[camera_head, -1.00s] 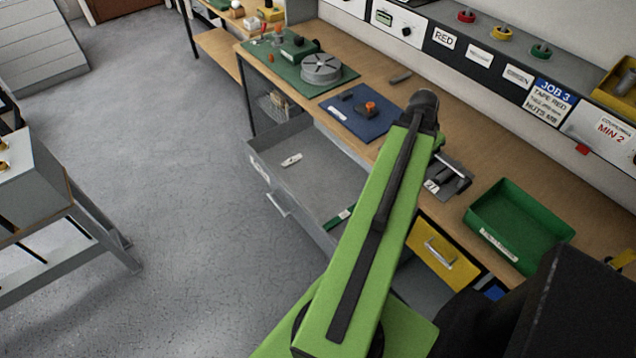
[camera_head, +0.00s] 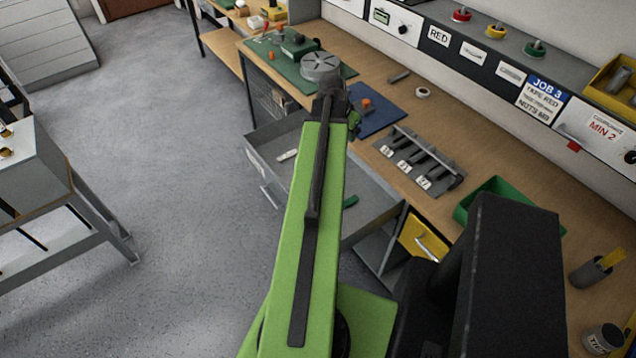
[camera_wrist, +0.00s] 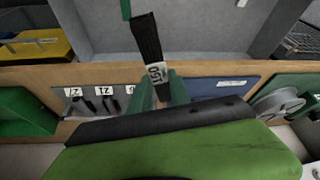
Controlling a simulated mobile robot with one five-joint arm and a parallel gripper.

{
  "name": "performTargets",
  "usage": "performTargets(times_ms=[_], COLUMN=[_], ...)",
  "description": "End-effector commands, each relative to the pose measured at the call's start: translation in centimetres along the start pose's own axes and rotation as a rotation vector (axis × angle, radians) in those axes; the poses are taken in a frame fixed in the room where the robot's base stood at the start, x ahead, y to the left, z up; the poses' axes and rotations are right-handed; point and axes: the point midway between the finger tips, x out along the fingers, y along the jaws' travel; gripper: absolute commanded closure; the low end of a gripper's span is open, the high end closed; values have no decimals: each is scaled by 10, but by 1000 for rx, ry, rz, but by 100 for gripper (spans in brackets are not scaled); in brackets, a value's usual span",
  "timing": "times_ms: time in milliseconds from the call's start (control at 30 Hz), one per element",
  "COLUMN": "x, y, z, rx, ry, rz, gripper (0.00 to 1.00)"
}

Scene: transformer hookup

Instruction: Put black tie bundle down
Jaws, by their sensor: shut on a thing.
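The black tie bundle (camera_wrist: 147,40) with a white label marked 150 is in my gripper (camera_wrist: 163,92), whose green fingers are shut on it in the wrist view. It sticks out beyond the fingers, seen against the open grey drawer (camera_wrist: 205,28). Whether it touches anything cannot be told. In the head view my gripper (camera_head: 354,122) is at the end of the green arm, by the blue mat (camera_head: 384,118) and the bench edge. The bundle is not discernible there. A grey rack (camera_head: 447,180) with dark bundles and white labels lies on the bench to the right.
The open drawer (camera_head: 375,196) juts out below the bench and holds a white-tagged item (camera_head: 288,155) and a green item (camera_head: 350,201). A reel (camera_head: 320,67) stands on the green mat at the back. A green bin (camera_head: 490,190) is right of the rack. Bare wood lies behind the rack.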

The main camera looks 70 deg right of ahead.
Motion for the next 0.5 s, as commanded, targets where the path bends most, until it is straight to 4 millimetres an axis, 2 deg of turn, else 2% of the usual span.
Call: performTargets(times_ms=[33, 100, 200, 333, 500], x=[30, 51, 74, 83, 82], y=[-20, -42, -71, -89, -89], z=[2, 4, 7, 10, 11], rx=[29, 85, 164, 227, 240], ry=[-4, -5, -3, 4, 5], rz=[12, 36, 69, 94, 99], gripper=[100, 100, 100, 100, 100])
